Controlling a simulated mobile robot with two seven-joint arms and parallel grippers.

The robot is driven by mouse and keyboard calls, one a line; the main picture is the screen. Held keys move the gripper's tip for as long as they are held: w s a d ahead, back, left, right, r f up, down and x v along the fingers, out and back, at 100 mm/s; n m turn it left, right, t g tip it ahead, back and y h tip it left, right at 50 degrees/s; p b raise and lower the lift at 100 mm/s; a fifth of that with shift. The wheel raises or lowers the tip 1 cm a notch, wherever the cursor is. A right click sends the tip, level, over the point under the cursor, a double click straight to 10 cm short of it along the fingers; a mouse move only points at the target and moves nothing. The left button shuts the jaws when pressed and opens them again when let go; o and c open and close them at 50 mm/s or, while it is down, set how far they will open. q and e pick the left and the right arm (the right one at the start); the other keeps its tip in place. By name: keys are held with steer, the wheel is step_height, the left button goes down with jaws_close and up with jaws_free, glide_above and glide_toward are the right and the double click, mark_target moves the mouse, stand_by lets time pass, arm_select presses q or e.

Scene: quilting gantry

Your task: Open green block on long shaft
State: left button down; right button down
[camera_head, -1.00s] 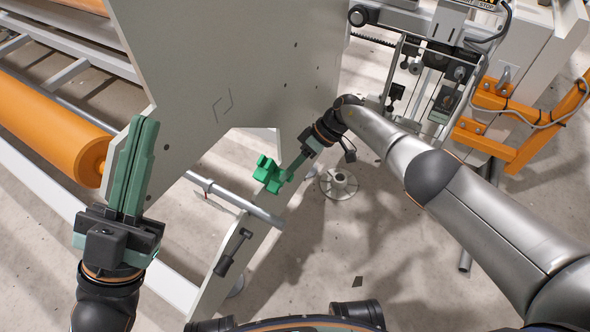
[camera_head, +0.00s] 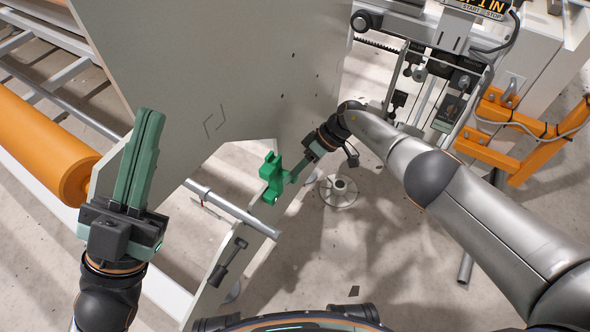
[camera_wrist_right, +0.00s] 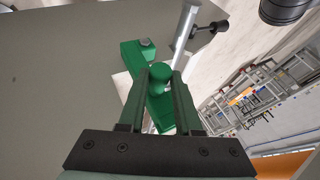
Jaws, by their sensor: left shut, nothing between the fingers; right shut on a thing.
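The green block (camera_head: 270,180) is near the free right end of the long grey shaft (camera_head: 235,210). It looks stretched out, with one part up and one part down; I cannot tell how far it is open. My right gripper (camera_head: 291,177) is shut on the block at its right side. In the right wrist view, a rounded green knob of the block (camera_wrist_right: 160,73) sits between the fingertips, and the shaft (camera_wrist_right: 184,28) passes behind. My left gripper (camera_head: 149,113) is shut and empty, pointing up at the left, away from the block.
A large grey plate (camera_head: 220,70) stands behind the block. An orange roller (camera_head: 45,150) lies at the left. A black-handled lever (camera_head: 228,262) is below the shaft. A round floor foot (camera_head: 338,190) and a machine with an orange bracket (camera_head: 520,150) are at the right.

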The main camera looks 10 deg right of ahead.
steer(key=shift+s+d+f, duration=0.2)
steer(key=shift+s+f, duration=0.1)
steer(key=shift+f, duration=0.15)
steer(key=c, duration=0.9)
jaws_free()
steer(key=o, duration=0.3)
steer(key=shift+w+a+r, duration=0.15)
steer(key=shift+r, duration=0.05)
steer(key=shift+r, duration=0.1)
arm_select(q)
step_height(320, 180, up, 6)
steer(key=p, duration=0.6)
steer(key=shift+a+m, duration=0.3)
steer(key=shift+a, duration=0.05)
arm_select(e)
steer(key=v, duration=1.2)
steer(key=shift+d, duration=0.2)
arm_select(q)
steer(key=shift+r, duration=0.1)
arm_select(e)
steer(key=shift+w+r, duration=0.1)
